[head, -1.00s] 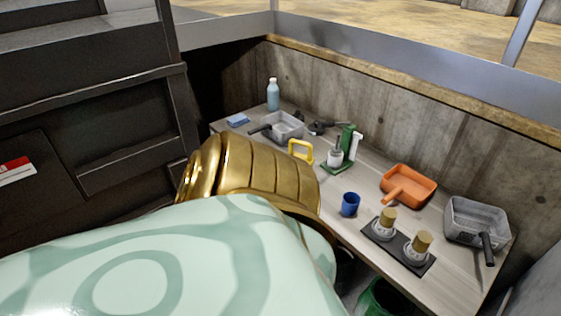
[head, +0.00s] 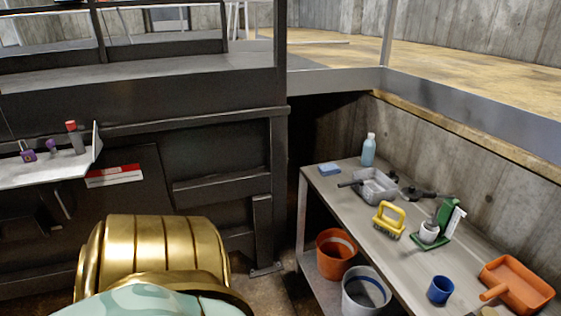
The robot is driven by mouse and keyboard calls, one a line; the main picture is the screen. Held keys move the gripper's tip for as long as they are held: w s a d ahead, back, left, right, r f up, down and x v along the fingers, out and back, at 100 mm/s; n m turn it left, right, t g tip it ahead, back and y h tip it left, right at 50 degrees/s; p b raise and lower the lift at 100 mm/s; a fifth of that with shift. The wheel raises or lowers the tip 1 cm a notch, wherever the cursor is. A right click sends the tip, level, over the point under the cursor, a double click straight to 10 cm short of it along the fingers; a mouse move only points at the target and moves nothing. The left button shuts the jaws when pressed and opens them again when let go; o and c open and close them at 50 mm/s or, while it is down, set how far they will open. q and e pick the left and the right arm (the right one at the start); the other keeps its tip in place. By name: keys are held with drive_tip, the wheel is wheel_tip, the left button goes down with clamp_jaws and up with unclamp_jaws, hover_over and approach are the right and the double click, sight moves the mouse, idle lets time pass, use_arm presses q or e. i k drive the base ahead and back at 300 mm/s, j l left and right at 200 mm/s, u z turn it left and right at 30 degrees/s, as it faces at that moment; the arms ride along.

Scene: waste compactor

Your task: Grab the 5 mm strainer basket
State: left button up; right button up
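A grey basket-like tray (head: 376,186) with a dark handle lies at the far end of the workbench. I cannot read a mesh size on it, so I cannot tell whether it is the 5 mm strainer basket. A gold and pale green part of my own arm fills the lower left of the head view, well to the left of the bench. Neither gripper is in view.
The workbench (head: 400,262) also holds a blue bottle (head: 368,150), blue sponge (head: 329,169), yellow-handled brush (head: 389,221), green stand (head: 446,219), blue cup (head: 440,290) and orange scoop (head: 520,283). A shelf (head: 45,172) is at left.

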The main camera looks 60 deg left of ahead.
sight(373, 185)
drive_tip(key=j+u, duration=0.2)
drive_tip(key=u, duration=0.25)
drive_tip(key=i+j+u, duration=0.15)
drive_tip(key=u, duration=0.25)
drive_tip(key=i+j+u, duration=0.15)
drive_tip(key=u, duration=0.3)
